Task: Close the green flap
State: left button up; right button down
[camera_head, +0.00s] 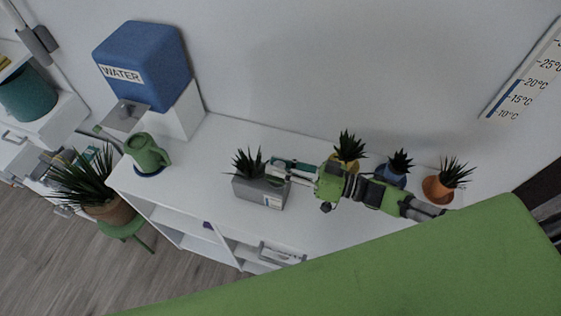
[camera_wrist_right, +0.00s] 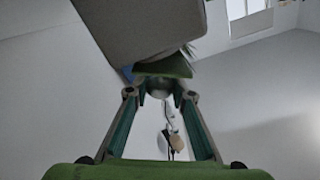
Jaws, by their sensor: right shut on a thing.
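My right gripper (camera_head: 274,169) reaches in from the right, with its fingertips at the grey planter box (camera_head: 262,191). In the right wrist view, the gripper (camera_wrist_right: 160,96) has its two teal fingers on either side of a small piece with a green flap (camera_wrist_right: 165,67) on it. It is shut on this piece, against the large grey side of the box (camera_wrist_right: 145,28). In the head view the flap is hidden by the fingers or too small to tell. My left gripper is not in view.
Potted plants in yellow (camera_head: 347,165), blue (camera_head: 391,178) and orange (camera_head: 437,190) pots stand close around my right arm. A green watering can (camera_head: 146,152) and a blue water tank (camera_head: 143,68) are at the left. The white desk top (camera_head: 205,165) between is clear.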

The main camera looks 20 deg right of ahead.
jog(key=n, duration=0.1)
jog(key=s+n, duration=0.1)
jog(key=n, duration=0.1)
jog(key=a+f+n+b, duration=0.1)
jog(key=n, duration=0.1)
jog(key=shift+s, duration=0.15)
dwell(0.4)
jog(key=c, duration=1.8)
grip_release()
jog(key=shift+o, duration=0.2)
jog(key=v, duration=1.2)
